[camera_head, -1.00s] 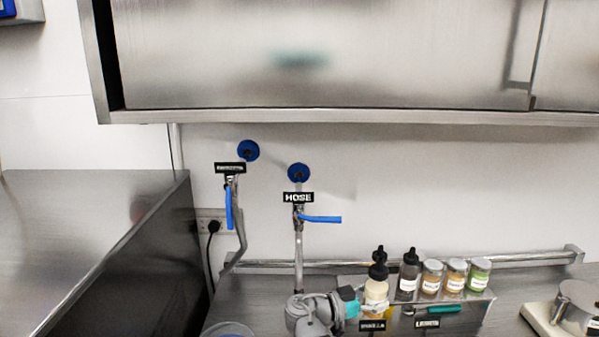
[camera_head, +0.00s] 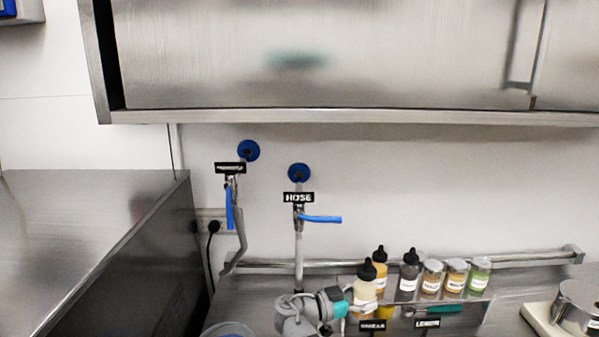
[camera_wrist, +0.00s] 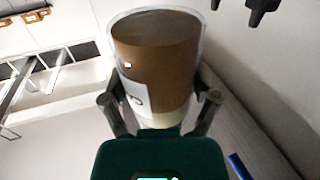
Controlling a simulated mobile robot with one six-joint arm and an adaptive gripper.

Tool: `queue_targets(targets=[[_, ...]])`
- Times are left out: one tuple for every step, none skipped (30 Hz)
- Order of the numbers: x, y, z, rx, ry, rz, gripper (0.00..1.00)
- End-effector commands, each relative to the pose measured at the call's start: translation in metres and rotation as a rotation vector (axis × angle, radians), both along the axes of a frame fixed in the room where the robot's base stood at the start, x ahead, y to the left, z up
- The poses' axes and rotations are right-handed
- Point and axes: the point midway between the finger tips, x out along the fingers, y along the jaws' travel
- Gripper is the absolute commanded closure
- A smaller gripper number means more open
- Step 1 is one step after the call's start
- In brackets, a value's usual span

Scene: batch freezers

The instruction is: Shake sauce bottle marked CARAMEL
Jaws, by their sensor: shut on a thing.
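My gripper (camera_head: 350,308) is shut on a pale, cream-coloured sauce bottle (camera_head: 364,291) with a black nozzle cap, in front of the bottle rack. In the wrist view the held bottle (camera_wrist: 155,60) fills the space between my two fingers (camera_wrist: 160,108). It looks brown and pale there, with a white label at its left side; the label's text is too cut off to read. In the head view the held bottle looks about upright. A yellow bottle (camera_head: 380,272) with a black cap stands just behind it, and a dark bottle (camera_head: 409,270) stands to the right.
Several lidded jars (camera_head: 456,275) stand in a row right of the bottles. Black tags (camera_head: 427,323) hang at the rack's front. A hose tap with a blue lever (camera_head: 320,219) is on the wall to the left. A metal pot (camera_head: 577,305) stands at far right.

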Motion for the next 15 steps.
queue_targets(targets=[[-0.002, -0.01, 0.0, -0.001, 0.0, -0.003, 0.71], [-0.002, -0.015, 0.0, -0.001, 0.0, -0.003, 0.71], [-0.001, -0.021, 0.0, -0.001, 0.0, -0.002, 0.71], [-0.001, -0.024, 0.0, -0.001, 0.0, -0.002, 0.71], [-0.001, -0.027, 0.0, -0.001, 0.0, -0.002, 0.71], [0.0, -0.027, 0.0, -0.001, 0.0, -0.001, 0.71], [0.0, -0.027, 0.0, -0.001, 0.0, 0.0, 0.71], [0.0, -0.026, 0.0, -0.001, 0.0, 0.0, 0.71], [0.0, -0.025, 0.0, -0.001, 0.0, 0.001, 0.71], [0.001, -0.023, 0.0, -0.001, 0.0, 0.002, 0.71], [0.002, -0.019, 0.0, -0.001, 0.0, 0.003, 0.71], [0.002, -0.012, 0.0, -0.001, 0.0, 0.005, 0.71], [0.002, -0.007, 0.0, -0.001, 0.0, 0.004, 0.71], [0.002, -0.002, 0.0, -0.001, 0.0, 0.004, 0.71], [0.002, 0.005, 0.0, -0.001, 0.0, 0.005, 0.71]])
